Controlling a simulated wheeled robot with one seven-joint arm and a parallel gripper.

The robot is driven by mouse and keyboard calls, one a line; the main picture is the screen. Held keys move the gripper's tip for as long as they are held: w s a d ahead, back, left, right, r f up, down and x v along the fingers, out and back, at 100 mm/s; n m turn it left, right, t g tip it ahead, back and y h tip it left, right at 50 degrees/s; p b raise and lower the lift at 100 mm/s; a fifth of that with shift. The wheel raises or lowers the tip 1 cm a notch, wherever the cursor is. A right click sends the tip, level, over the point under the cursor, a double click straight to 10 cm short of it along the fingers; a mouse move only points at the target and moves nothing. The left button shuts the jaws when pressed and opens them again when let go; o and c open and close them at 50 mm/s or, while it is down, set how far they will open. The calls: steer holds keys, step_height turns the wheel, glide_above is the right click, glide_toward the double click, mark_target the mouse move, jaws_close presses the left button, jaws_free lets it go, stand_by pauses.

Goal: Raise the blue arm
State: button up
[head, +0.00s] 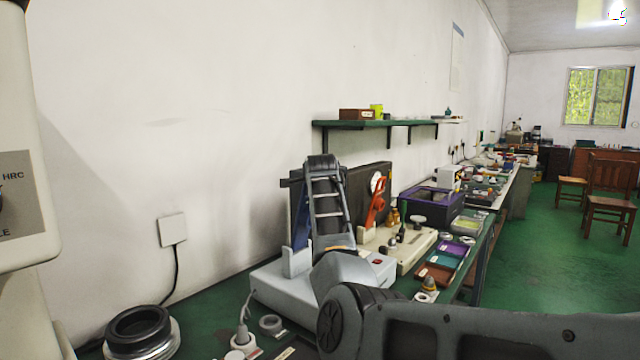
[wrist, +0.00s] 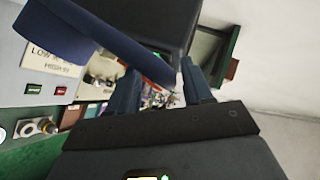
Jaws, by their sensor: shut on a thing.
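The blue arm (wrist: 110,36) crosses the upper left of the wrist view as a broad dark-blue bar. Its end comes down between the fingers of my gripper (wrist: 162,88), which is shut on it. In the head view, the blue arm (head: 302,222) shows as a narrow, steeply standing strip above the pale grey machine base (head: 272,288). My own arm covers much of it there, and my fingertips cannot be made out in that view.
A panel with a lettered label (wrist: 50,55) and red and green switches is at left in the wrist view. A beige machine with an orange-red lever (head: 375,203) stands right of the grey base. Black rings (head: 138,326) lie at front left. A green shelf (head: 375,124) is on the wall.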

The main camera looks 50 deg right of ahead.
steer(key=shift+w+a+f, duration=0.15)
steer(key=shift+w+a, duration=0.15)
steer(key=shift+a, duration=0.2)
steer(key=shift+w+a+f, duration=0.1)
steer(key=shift+w+a, duration=0.2)
steer(key=shift+a, duration=0.2)
steer(key=shift+s+a+r, duration=0.1)
steer(key=shift+s+a, duration=0.15)
steer(key=shift+s, duration=0.15)
steer(key=s+a+r+b, duration=0.1)
steer(key=s+a+r, duration=0.1)
steer(key=s, duration=0.3)
steer(key=shift+s+a+r, duration=0.25)
steer(key=shift+a+r, duration=0.15)
steer(key=shift+a, duration=0.05)
